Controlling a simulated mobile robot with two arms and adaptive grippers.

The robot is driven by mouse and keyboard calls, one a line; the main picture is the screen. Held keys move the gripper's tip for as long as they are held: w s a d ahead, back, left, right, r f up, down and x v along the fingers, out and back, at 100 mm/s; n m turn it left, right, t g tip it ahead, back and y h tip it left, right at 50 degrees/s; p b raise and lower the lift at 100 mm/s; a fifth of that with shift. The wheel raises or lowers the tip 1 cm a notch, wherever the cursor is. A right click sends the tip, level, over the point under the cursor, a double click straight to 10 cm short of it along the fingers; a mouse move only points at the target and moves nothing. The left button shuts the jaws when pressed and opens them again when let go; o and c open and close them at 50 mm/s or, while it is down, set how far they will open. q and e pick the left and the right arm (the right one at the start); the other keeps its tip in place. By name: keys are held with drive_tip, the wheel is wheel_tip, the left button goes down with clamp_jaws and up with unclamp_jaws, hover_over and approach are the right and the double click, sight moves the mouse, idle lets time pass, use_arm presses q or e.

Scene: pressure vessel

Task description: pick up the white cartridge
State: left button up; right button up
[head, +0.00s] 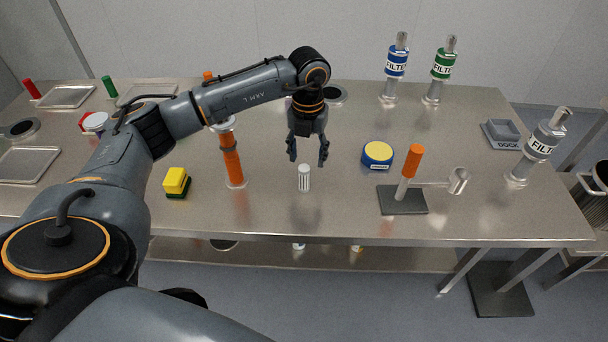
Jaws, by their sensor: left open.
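The white cartridge (304,178) is a small, slotted white cylinder standing upright on the metal table, near its front edge. My left gripper (308,160) points down just above and slightly behind it in the picture, open and empty. The fingers are spread to either side, with the cartridge's top just below them. They look apart from it, though the exact gap is hard to judge. My right gripper is not in view.
An orange-handled post (232,160) and a yellow sponge (176,180) stand left of the cartridge. A blue-and-yellow tin (377,155) and an orange-handled stand (404,198) are to the right. Filter bottles (396,65) stand behind. The table around the cartridge is clear.

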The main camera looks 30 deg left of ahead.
sight(304, 167)
use_arm(q)
drive_tip(key=shift+f, duration=0.85)
drive_tip(key=shift+s+f+p, duration=0.2)
drive_tip(key=shift+f+p, duration=0.4)
drive_tip(key=shift+p, duration=0.05)
drive_tip(key=f, duration=0.1)
drive_tip(key=f+p, duration=0.1)
drive_tip(key=f, duration=0.1)
drive_tip(key=shift+s+a+f+p, duration=0.2)
drive_tip(key=shift+f+p, duration=0.1)
drive_tip(key=shift+f, duration=0.35)
clamp_jaws()
